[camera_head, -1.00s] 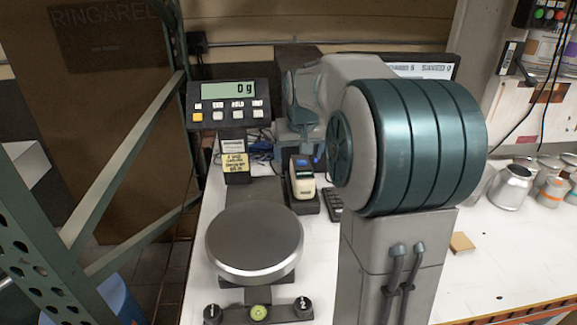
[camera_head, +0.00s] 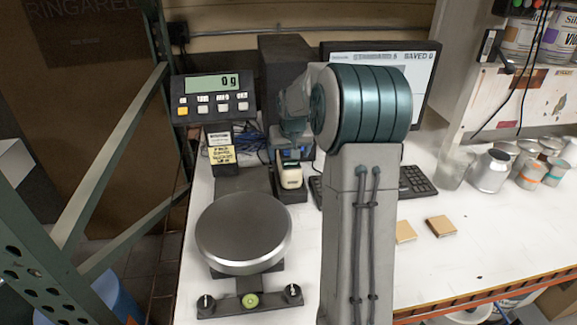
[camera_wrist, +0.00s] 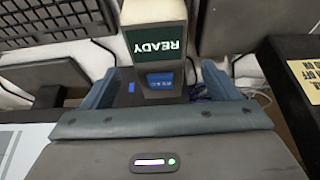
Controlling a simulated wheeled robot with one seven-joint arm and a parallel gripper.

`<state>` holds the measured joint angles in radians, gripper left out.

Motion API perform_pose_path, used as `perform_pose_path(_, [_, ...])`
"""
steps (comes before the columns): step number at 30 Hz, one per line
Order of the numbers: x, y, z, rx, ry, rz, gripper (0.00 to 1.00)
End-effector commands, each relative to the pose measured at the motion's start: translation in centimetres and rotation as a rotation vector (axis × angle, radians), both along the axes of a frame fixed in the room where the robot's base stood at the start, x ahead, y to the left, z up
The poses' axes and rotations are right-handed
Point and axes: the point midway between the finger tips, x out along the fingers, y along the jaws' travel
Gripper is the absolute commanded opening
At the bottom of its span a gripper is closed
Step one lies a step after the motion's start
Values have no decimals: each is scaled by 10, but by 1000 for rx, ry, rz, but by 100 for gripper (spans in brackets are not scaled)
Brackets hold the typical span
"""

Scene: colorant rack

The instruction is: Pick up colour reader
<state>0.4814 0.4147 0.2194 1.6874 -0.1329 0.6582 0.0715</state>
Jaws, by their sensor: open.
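The colour reader (camera_head: 290,176) is a small pale device standing in a dark dock (camera_head: 293,193) behind and to the right of the scale. In the wrist view the reader (camera_wrist: 155,14) shows a dark green screen reading "READY", upside down, and a blue label. My gripper (camera_head: 293,153) is open just above and behind the reader in the head view. In the wrist view the open fingers of my gripper (camera_wrist: 158,88) lie on either side of the reader's lower part. I see no clear contact. My arm hides part of the desk behind.
The scale, with a round pan (camera_head: 243,228) and a display (camera_head: 214,98) reading 0 g, stands left of the reader. A keyboard (camera_head: 416,182) and monitor (camera_head: 424,75) are behind my arm. Cans (camera_head: 490,172) stand at the right. The front right of the desk is mostly clear.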

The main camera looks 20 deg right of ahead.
Motion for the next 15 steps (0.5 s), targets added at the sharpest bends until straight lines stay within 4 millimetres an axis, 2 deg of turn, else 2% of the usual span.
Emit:
perform_pose_path(9, [13, -4, -37, 1, 2, 0, 82])
perform_pose_path(15, [14, -5, -41, 0, 0, 0, 82])
